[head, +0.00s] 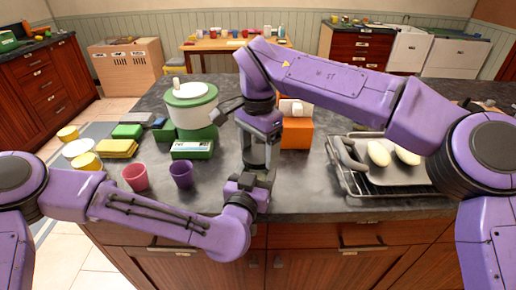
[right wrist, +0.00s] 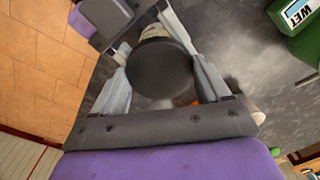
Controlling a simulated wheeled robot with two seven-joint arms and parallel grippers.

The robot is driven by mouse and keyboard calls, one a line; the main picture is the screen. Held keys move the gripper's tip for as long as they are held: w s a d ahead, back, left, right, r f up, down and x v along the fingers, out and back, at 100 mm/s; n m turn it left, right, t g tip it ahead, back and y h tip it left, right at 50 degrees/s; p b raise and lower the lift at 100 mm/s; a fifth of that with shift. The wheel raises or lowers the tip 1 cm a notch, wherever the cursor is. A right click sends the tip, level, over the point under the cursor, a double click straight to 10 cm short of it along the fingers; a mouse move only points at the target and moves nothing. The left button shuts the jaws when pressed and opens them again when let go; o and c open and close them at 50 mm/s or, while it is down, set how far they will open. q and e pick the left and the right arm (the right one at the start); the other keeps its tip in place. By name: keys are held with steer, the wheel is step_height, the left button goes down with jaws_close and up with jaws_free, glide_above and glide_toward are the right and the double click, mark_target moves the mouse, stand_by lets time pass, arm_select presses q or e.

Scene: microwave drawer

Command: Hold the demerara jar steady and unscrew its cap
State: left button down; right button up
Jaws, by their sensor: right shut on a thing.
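The demerara jar (head: 257,157) stands near the front edge of the dark counter, mostly hidden by my grippers. Its round dark cap (right wrist: 160,68) fills the middle of the right wrist view, with a pale bit of the jar showing behind it. My right gripper (head: 260,142) points down from above, its two fingers on opposite sides of the cap, shut on it. My left gripper (head: 253,178) is low in front of the jar. Its fingertips are hard to make out, so I cannot tell whether it grips the jar body.
A purple cup (head: 181,174) and a pink cup (head: 135,177) stand left of the jar. A green and white canister (head: 192,108) and a green box (head: 192,150) are behind them. An orange box (head: 297,134) and a wire rack (head: 350,183) with a tray are to the right.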

mark_target(258, 154)
steer(key=shift+r, duration=0.1)
steer(key=shift+r, duration=1)
step_height(258, 154, up, 4)
steer(key=shift+r, duration=0.1)
arm_select(q)
steer(key=shift+c, duration=0.5)
jaws_free()
